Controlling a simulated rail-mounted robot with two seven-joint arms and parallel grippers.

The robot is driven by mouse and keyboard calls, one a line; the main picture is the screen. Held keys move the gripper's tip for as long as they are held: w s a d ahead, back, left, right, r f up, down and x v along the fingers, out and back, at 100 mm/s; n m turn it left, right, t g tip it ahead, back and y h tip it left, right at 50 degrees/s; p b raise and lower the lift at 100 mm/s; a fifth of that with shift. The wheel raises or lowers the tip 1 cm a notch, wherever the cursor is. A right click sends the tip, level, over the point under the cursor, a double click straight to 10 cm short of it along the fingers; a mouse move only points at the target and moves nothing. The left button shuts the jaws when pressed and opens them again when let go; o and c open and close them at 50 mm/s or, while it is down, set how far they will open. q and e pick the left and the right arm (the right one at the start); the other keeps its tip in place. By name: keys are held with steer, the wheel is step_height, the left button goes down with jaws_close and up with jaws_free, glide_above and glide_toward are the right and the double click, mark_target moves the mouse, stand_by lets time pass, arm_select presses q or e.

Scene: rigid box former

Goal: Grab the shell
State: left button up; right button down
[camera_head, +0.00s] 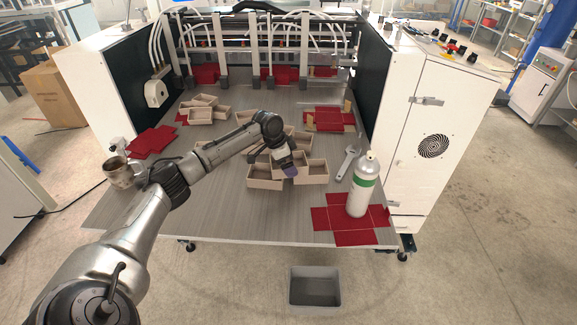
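No single thing stands out as the shell. Several open beige box shells (264,184) stand grouped at the middle of the table, and more (201,115) sit at the back left. Flat red cross-shaped sheets lie on the table; one (324,213) is at the front right, under a bottle. My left arm reaches in from the left over the table. Its gripper (288,171) points down at the middle boxes, over or against their walls. Its fingers are too small and hidden to show a gap, and contact is unclear. My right gripper is not in view.
A white-green bottle (360,190) and a grey wrench (347,162) are at the right. A metal mug (118,173) stands at the left edge. Red sheets lie at the left (152,141) and back right (330,120). A grey bin (314,288) is on the floor. The front-middle tabletop is clear.

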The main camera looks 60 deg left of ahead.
arm_select(q)
steer(key=shift+f, duration=0.2)
stand_by(0.5)
steer(key=shift+c, duration=0.5)
steer(key=c, duration=0.5)
steer(key=shift+c, duration=0.2)
